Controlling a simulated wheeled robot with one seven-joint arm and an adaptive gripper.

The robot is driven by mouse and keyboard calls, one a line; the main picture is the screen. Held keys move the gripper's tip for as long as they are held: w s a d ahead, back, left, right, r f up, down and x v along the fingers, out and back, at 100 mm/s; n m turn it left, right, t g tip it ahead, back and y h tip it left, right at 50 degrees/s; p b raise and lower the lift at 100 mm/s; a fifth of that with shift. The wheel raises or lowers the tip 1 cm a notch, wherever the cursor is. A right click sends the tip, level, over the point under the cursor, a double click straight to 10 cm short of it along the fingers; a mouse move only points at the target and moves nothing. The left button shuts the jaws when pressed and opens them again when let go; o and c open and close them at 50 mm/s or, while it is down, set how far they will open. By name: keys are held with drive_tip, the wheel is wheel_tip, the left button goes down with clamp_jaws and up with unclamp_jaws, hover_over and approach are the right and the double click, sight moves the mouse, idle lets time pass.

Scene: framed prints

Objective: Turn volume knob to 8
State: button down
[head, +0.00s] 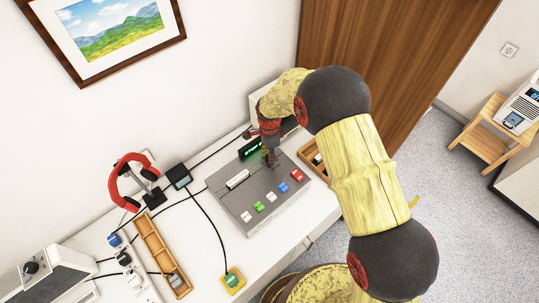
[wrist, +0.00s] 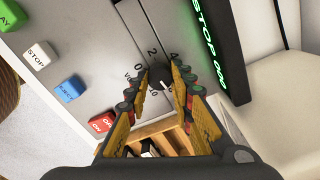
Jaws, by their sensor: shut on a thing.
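The dark volume knob (wrist: 159,78) sits on the grey control panel (head: 227,197), with a scale around it. My gripper (wrist: 160,75) is shut on the knob, one finger on each side. In the head view my gripper (head: 269,158) is low over the panel's far right part, and the knob cannot be made out there.
A green-lit display (head: 250,148) reading STOP stands just behind my gripper. Coloured buttons, including a red one (head: 297,175) and a blue one (head: 283,188), line the panel's near edge. A wooden tray (head: 313,160) lies right of it. Red headphones (head: 129,180) stand left.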

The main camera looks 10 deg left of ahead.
idle(0.3)
drive_tip(key=c, duration=1.6)
unclamp_jaws()
drive_tip(key=shift+o, duration=0.3)
wheel_tip(320, 180, up, 12)
